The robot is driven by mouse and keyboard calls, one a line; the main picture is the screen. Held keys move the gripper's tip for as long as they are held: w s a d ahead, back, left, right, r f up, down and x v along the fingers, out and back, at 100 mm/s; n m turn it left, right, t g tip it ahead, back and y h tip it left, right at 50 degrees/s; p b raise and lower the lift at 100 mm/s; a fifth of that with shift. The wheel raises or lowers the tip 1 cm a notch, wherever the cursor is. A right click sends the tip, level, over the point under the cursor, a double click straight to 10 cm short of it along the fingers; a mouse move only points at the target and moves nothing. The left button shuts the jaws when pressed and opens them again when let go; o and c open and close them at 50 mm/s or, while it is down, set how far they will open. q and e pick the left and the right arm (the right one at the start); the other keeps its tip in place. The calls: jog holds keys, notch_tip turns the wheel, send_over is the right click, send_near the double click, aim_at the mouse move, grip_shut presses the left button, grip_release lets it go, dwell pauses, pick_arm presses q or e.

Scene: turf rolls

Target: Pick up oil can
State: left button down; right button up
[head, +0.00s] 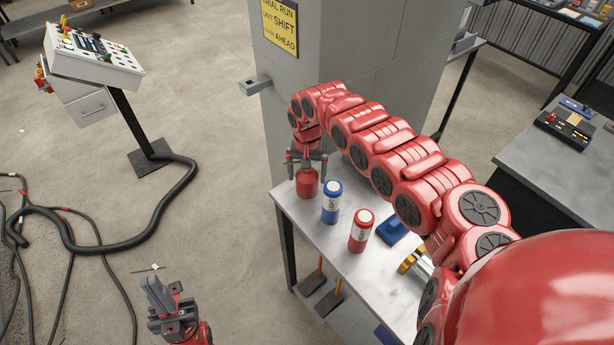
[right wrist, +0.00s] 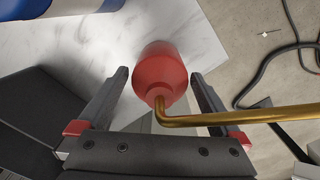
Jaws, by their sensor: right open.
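The oil can (head: 307,185) is red and stands at the far left corner of the pale table. In the right wrist view the oil can (right wrist: 160,74) shows a rounded red body and a long brass spout that runs off to the right. My right gripper (head: 306,158) is over the oil can from above. In the right wrist view its two fingers (right wrist: 160,78) are apart, one on each side of the can, with gaps visible. My left gripper (head: 163,297) is low over the floor, away from the table; its finger opening is unclear.
A blue can (head: 331,203) and another red can (head: 360,232) stand right of the oil can. A blue object (head: 393,231) lies behind them. A grey pillar (head: 340,60) rises behind the table (head: 335,262). A control stand (head: 95,55) and cables are at left.

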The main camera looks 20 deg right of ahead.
jog(key=shift+w+f, duration=0.1)
grip_shut()
dwell(0.4)
